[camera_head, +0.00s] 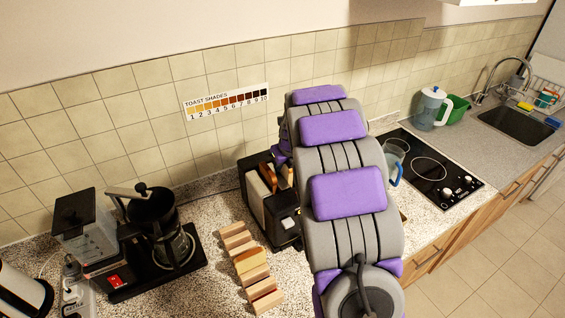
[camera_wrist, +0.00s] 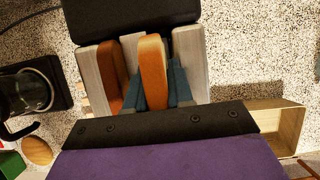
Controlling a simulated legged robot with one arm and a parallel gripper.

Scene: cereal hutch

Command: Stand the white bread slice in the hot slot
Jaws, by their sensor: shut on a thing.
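My gripper (camera_wrist: 166,98), with blue fingers, is shut on a bread slice (camera_wrist: 152,62) in the wrist view. I see the slice mostly edge-on, with an orange-brown crust; its broad faces are largely hidden. It stands upright over the toaster, between pale grey walls (camera_wrist: 190,52). I cannot tell how deep it sits in the slot. A darker brown slice (camera_wrist: 111,75) stands in the slot to its left. In the head view the black toaster (camera_head: 284,230) stands on the counter, partly hidden by my arm, which also hides my gripper.
A wooden rack (camera_head: 239,241) stands left of the toaster, with a coffee maker (camera_head: 92,240) farther left. A hob (camera_head: 433,172), jug (camera_head: 428,108) and sink (camera_head: 516,122) lie right. A wooden tray (camera_wrist: 287,125) is at right in the wrist view.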

